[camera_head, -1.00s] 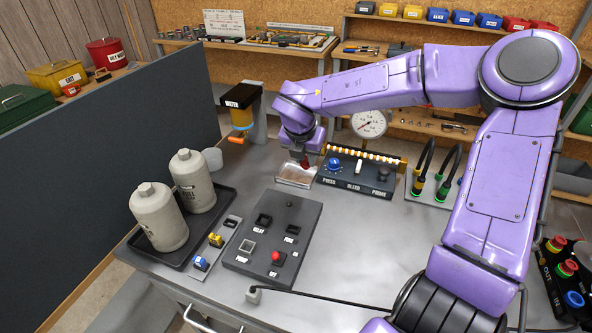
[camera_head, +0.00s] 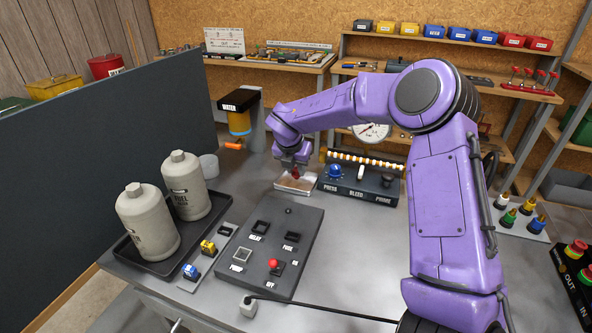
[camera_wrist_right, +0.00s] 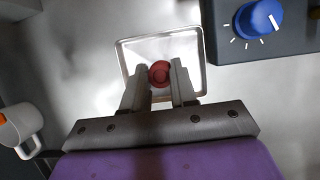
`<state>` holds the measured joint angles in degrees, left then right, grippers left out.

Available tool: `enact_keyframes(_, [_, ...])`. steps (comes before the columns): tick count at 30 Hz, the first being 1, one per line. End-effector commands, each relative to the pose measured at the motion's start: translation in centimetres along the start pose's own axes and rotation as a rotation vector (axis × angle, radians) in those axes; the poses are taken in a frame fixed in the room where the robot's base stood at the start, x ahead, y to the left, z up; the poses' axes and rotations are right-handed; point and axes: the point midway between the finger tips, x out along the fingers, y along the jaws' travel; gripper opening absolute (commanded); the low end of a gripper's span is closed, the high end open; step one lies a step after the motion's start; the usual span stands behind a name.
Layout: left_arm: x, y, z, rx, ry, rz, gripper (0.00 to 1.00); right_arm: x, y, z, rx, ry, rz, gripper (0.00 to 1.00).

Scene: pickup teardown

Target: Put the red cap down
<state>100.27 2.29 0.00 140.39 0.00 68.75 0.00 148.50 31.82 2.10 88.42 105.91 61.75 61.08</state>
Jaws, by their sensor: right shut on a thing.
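The red cap (camera_head: 295,173) is between the fingers of my right gripper (camera_head: 294,166). The right wrist view shows the cap (camera_wrist_right: 159,73) from above, with a gripper finger on each side of it (camera_wrist_right: 160,86). Cap and fingertips are over the small shallow metal tray (camera_head: 281,185), which also shows in the right wrist view (camera_wrist_right: 128,58). I cannot tell whether the cap touches the tray floor. My left gripper is not in view.
A dark panel with a blue knob (camera_head: 334,171) stands close right of the tray. A pale cup (camera_head: 209,166) is to its left, and an orange-and-black dispenser (camera_head: 239,112) is behind left. A grey switch panel (camera_head: 300,226) lies in front. Bare bench lies right of that panel.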

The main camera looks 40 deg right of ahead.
Motion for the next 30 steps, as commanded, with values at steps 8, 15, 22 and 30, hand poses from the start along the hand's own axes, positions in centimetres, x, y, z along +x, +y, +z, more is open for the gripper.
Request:
enact_keyframes(8, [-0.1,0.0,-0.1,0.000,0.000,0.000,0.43,1.4,0.0,-0.7,0.001,0.000,0.001,0.00])
enact_keyframes(15, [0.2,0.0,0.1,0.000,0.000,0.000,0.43,1.7,-0.1,-0.8,0.002,0.001,0.001,0.40])
enact_keyframes(22, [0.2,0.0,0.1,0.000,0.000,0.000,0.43,1.7,-0.1,-0.8,0.001,0.001,0.001,0.53])
enact_keyframes(30, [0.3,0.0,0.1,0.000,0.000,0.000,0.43,-0.6,0.0,-0.6,0.002,-0.002,0.005,0.53])
